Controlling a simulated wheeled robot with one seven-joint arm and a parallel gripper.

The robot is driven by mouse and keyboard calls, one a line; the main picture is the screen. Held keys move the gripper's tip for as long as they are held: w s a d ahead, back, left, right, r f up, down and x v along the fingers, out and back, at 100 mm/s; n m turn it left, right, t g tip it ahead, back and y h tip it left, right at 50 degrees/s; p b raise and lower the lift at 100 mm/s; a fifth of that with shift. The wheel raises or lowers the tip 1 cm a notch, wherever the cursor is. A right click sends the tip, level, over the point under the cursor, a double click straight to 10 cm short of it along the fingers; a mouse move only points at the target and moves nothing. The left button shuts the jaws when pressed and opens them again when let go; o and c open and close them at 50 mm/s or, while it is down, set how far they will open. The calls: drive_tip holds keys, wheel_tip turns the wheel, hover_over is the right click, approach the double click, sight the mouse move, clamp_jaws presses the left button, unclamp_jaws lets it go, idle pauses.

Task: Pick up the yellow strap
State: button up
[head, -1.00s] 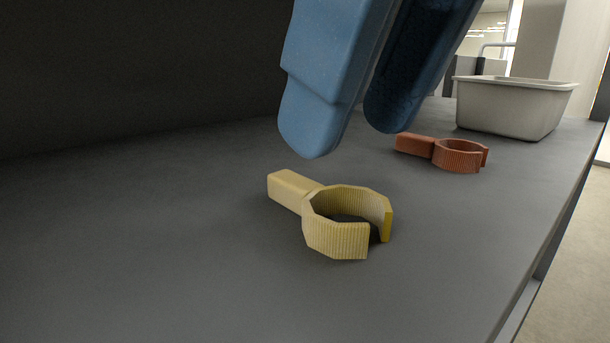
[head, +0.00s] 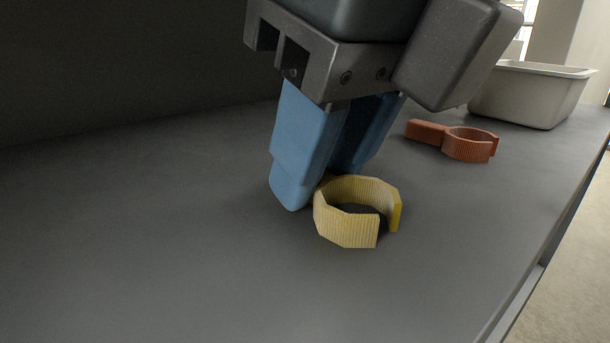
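The yellow strap (head: 345,229) lies on the dark grey tabletop near the middle of the head view. Its ribbed open ring faces me, with the gap at the right. Its block-shaped handle is hidden behind the fingers. My gripper (head: 320,188) points down at the left end of the strap, its two blue fingers low near the tabletop. The near finger is left of the ring and the far finger is behind it. The space between the fingertips is hidden, so I cannot tell whether they are closed on the handle.
An orange-red strap (head: 468,145) of like shape lies farther back on the right. A pale grey bin (head: 525,97) stands behind it, near the right edge of the tabletop (head: 150,240). A dark wall is at the back left. The tabletop's left and front are clear.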

sight(325, 177)
clamp_jaws()
drive_tip(key=shift+r, duration=0.15)
drive_tip(key=shift+r, duration=0.55)
wheel_tip(325, 177, up, 2)
drive_tip(key=shift+r, duration=0.2)
drive_tip(key=s+d+b, duration=0.6)
drive_tip(key=s+d, duration=0.5)
drive_tip(key=s, duration=0.3)
drive_tip(key=shift+s+f, duration=0.15)
drive_tip(key=shift+s, duration=0.05)
drive_tip(key=shift+s, duration=0.1)
